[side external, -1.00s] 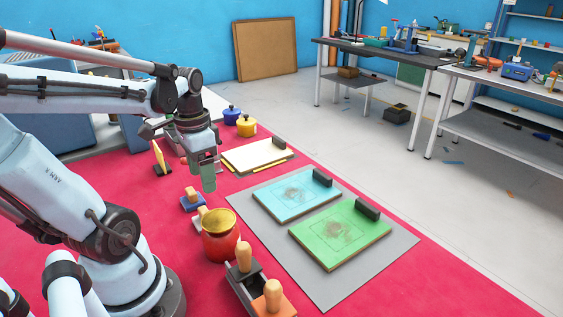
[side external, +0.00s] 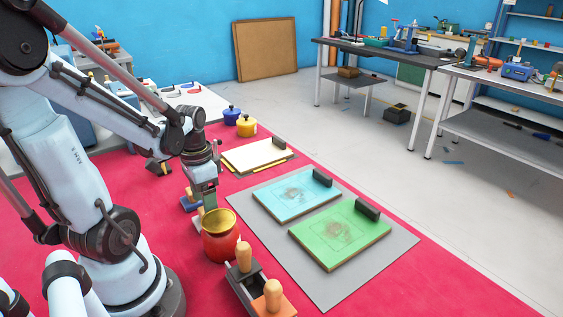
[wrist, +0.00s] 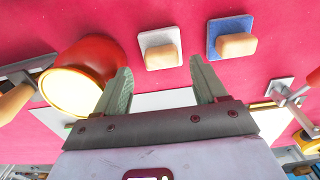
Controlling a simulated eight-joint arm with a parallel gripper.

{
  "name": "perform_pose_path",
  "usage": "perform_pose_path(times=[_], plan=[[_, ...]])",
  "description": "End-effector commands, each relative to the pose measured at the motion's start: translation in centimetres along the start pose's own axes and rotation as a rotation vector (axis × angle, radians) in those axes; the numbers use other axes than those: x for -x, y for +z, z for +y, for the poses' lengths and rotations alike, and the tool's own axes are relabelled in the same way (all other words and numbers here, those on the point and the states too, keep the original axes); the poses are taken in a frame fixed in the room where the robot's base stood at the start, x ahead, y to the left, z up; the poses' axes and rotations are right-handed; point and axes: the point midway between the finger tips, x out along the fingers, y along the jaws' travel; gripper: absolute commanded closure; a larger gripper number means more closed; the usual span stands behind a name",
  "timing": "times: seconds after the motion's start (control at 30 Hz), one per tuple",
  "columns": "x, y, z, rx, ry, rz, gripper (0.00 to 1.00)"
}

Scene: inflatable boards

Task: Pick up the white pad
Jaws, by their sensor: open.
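The white pad (wrist: 151,62) has a tan wooden handle and lies on the red mat in the wrist view. In the side view only a sliver of the white pad (side external: 197,223) shows, between my gripper and the red pot. My gripper (wrist: 160,75) is open and empty; its two green-grey fingers are spread, with the white pad between and beyond their tips. In the side view my gripper (side external: 208,207) points down above the pad area, behind the red pot. The exact gap between the fingertips and the pad cannot be told.
The red pot (side external: 221,245) stands close beside the white pad. A blue pad (wrist: 214,54) with a wooden handle lies on its other side. A holder (side external: 243,291) with more handled pads is in front. Cyan (side external: 275,206) and green (side external: 318,249) boards lie on a grey sheet (side external: 390,250).

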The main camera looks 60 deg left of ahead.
Motion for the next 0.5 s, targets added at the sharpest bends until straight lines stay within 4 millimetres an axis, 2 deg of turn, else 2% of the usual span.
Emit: perform_pose_path(times=[0.5], plan=[[-4.3, 0.4, -0.3, 0.001, -0.002, 0.000, 0.29]])
